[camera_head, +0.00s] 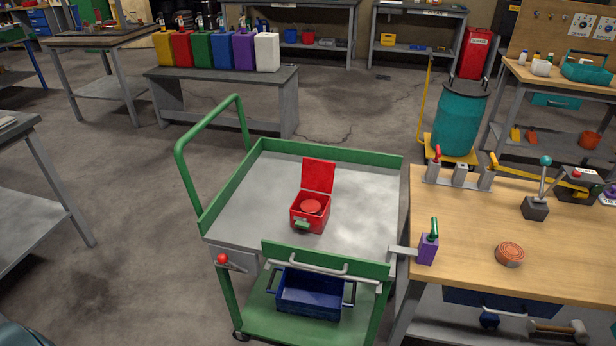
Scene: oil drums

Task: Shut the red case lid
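The red case (308,219) stands on the grey top of the green cart, near its middle. Its red lid (318,176) is open and stands roughly upright at the back of the case. A round red item (311,206) shows in the case opening. A small green piece (302,224) is on the front of the case. Neither of my grippers is in view, and nothing touches the case or lid.
The green cart (401,172) has a raised rim and a tall handle at its left. A blue crate (310,297) sits on its lower shelf. The cart top around the case is clear.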

